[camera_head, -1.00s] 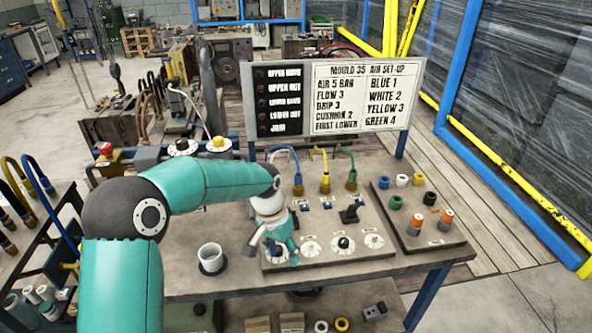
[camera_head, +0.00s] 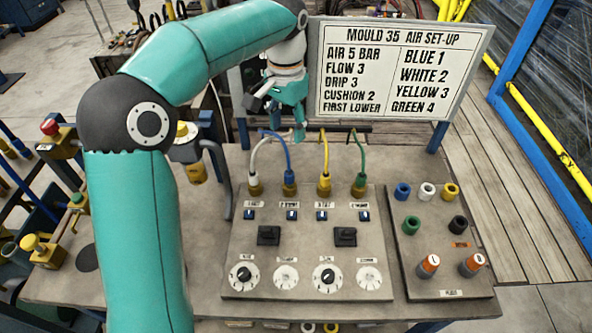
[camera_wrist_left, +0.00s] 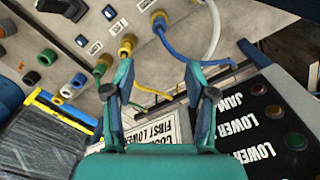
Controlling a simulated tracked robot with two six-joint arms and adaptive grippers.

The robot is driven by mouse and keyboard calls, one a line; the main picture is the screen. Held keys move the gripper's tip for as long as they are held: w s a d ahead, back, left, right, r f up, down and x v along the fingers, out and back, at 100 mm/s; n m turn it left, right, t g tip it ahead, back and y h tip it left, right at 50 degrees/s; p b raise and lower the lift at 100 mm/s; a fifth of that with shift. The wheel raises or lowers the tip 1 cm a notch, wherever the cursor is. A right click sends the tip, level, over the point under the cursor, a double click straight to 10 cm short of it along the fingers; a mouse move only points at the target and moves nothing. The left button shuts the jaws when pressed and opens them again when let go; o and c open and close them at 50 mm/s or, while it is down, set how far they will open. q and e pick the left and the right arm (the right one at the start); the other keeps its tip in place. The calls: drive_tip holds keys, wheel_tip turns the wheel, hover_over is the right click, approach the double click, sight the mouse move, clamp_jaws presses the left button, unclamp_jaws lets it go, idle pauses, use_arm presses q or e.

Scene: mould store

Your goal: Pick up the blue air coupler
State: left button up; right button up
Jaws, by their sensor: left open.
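A blue ring-shaped coupler (camera_head: 403,190) stands at the back left of the small board on the bench's right side. It also shows in the left wrist view (camera_wrist_left: 78,80), at the left. A separate blue hose ends in a brass fitting (camera_head: 289,184) on the main panel. My left gripper (camera_head: 299,130) is over the back of the bench, above the hoses and well left of the blue coupler. In the left wrist view its two fingers (camera_wrist_left: 159,72) are apart with nothing gripped between them. My right gripper is out of view.
White (camera_head: 427,190), yellow (camera_head: 450,191), green (camera_head: 411,224) and black (camera_head: 458,225) couplers stand close by. Two orange-banded plugs are in front. White, yellow and green hoses arch behind the panel (camera_head: 300,262). The sign board (camera_head: 400,68) rises behind. My left arm covers the left bench.

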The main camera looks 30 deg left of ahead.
use_arm(q)
approach(289, 171)
wheel_tip(289, 171, down, 5)
drive_tip(key=shift+f, duration=0.2)
drive_tip(key=shift+s+f, duration=0.1)
drive_tip(key=shift+f, duration=0.6)
drive_tip(key=shift+f+p, duration=0.7)
drive_tip(key=shift+f, duration=1.5)
drive_tip(key=c, duration=1)
clamp_jaws()
drive_tip(key=shift+r, duration=0.2)
